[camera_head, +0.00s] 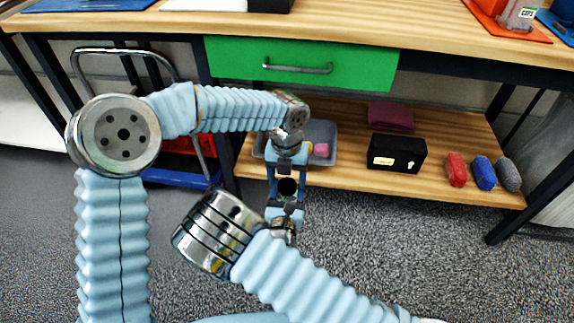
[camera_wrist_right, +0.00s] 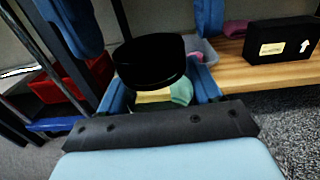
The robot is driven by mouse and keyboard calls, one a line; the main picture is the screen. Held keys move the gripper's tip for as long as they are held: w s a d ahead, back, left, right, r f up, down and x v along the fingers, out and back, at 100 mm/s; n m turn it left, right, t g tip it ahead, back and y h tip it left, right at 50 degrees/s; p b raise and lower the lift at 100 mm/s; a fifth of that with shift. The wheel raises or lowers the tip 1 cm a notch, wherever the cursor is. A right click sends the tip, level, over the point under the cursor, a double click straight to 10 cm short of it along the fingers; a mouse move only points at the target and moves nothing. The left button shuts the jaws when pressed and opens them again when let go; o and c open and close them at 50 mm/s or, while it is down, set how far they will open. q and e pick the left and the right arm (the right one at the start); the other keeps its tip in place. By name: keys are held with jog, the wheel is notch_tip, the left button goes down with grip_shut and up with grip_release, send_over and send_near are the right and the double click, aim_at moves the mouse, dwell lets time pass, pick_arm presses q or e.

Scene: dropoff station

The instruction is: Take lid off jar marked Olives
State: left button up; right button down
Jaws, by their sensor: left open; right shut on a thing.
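A jar with a black lid (camera_wrist_right: 150,62) is between my two grippers. In the right wrist view, a yellowish band and green (camera_wrist_right: 181,92) show below the lid; no writing can be read. In the head view the lid (camera_head: 288,187) is a small dark round shape. My right gripper (camera_head: 286,207) is shut on the jar, with its blue fingers on either side below the lid. My left gripper (camera_head: 287,170) is open, coming from the shelf side, with its fingers apart. Its blue fingers also show above the lid in the right wrist view (camera_wrist_right: 140,18).
The wooden worktop (camera_head: 150,26) with a green drawer (camera_head: 300,66) is behind. On the lower shelf are a grey bin (camera_head: 322,133), a black box (camera_head: 397,153), a maroon cloth (camera_head: 391,117), and red (camera_head: 455,169), blue (camera_head: 482,173) and grey (camera_head: 508,174) items. The right floor is clear.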

pick_arm(q)
jog(key=shift+f, duration=0.65)
jog(key=c, duration=1.1)
jog(key=n, duration=0.4)
jog(key=shift+n, duration=0.3)
jog(key=n, duration=1.9)
jog(key=shift+r, duration=0.1)
